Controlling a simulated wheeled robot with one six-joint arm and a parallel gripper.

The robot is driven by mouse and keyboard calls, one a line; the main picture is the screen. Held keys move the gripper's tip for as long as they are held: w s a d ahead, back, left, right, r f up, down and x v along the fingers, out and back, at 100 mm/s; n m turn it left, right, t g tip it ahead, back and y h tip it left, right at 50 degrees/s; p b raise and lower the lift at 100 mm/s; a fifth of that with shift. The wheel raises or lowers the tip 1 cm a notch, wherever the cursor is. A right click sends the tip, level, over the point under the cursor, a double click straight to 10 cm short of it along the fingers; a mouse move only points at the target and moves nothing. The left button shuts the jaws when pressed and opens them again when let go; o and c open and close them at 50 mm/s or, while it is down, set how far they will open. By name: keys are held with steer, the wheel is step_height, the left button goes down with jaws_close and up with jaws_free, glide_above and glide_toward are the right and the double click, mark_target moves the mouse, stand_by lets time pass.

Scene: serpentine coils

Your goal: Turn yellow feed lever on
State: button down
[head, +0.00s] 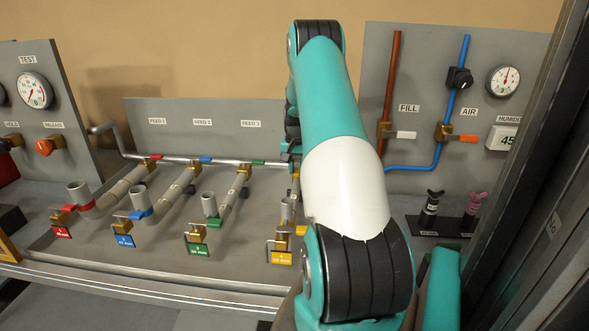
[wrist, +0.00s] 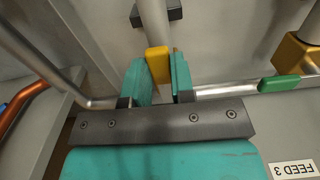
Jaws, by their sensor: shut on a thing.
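The yellow feed lever (wrist: 158,64) shows in the wrist view as a short yellow handle between the two teal fingers of my gripper (wrist: 160,78). My gripper is shut on it. The visible part of the handle points up the picture, towards a grey pipe (wrist: 181,30) and across the line of the silver pipe (wrist: 227,89). The fingers and gripper body hide its pivot. In the head view my arm covers the yellow lever and the gripper.
A green lever (wrist: 279,83) lies along the silver pipe to the right, by a brass valve (wrist: 300,52). In the head view, red (head: 153,156) and blue (head: 206,159) levers sit further left. The FILL and AIR panel (head: 425,70) stands right of my arm.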

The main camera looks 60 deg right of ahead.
mark_target(297, 171)
steer(key=shift+s, duration=0.15)
steer(key=c, duration=1)
jaws_free()
steer(key=shift+d, duration=0.1)
steer(key=shift+o, duration=0.2)
steer(key=shift+r, duration=0.1)
step_height(297, 171, up, 17)
steer(key=b, duration=0.2)
steer(key=shift+b, duration=0.4)
